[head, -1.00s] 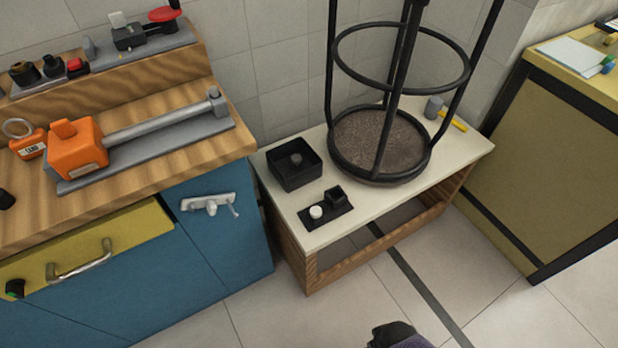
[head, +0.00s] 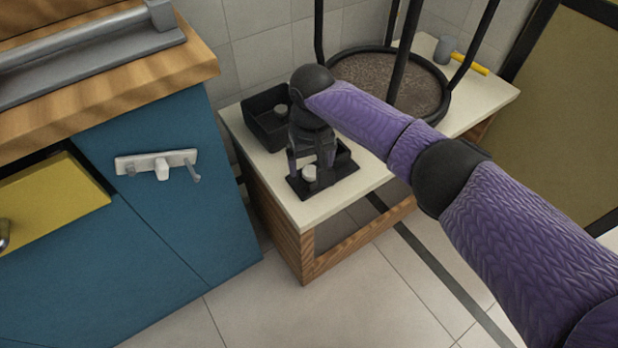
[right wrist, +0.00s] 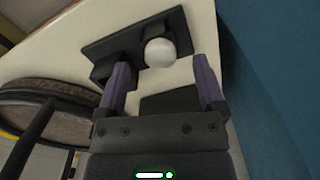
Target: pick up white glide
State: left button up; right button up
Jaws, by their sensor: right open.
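The white glide (head: 310,174) is a small round white piece on a flat black tray (head: 318,187) near the front left of the low bench. My right gripper (head: 312,166) comes down over the tray from above, and the glide shows by its fingers. In the right wrist view the glide (right wrist: 159,53) lies just beyond the open fingertips of my right gripper (right wrist: 160,68), roughly between their lines. The fingers look apart from it and empty. My left gripper is in neither view.
A square black bin (head: 262,131) with a grey piece inside stands behind the tray. A black-legged stool (head: 395,85) stands on the bench's right half, near a grey cylinder (head: 445,49) and a yellow stick (head: 468,64). A blue cabinet (head: 175,230) is at left.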

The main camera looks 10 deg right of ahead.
notch_tip(320, 180, down, 3)
jog(key=shift+b, duration=0.3)
jog(key=shift+r, duration=0.3)
grip_shut()
notch_tip(320, 180, up, 12)
jog(key=p, duration=0.9)
notch_tip(320, 180, up, 5)
jog(key=p, duration=0.3)
send_over(311, 172)
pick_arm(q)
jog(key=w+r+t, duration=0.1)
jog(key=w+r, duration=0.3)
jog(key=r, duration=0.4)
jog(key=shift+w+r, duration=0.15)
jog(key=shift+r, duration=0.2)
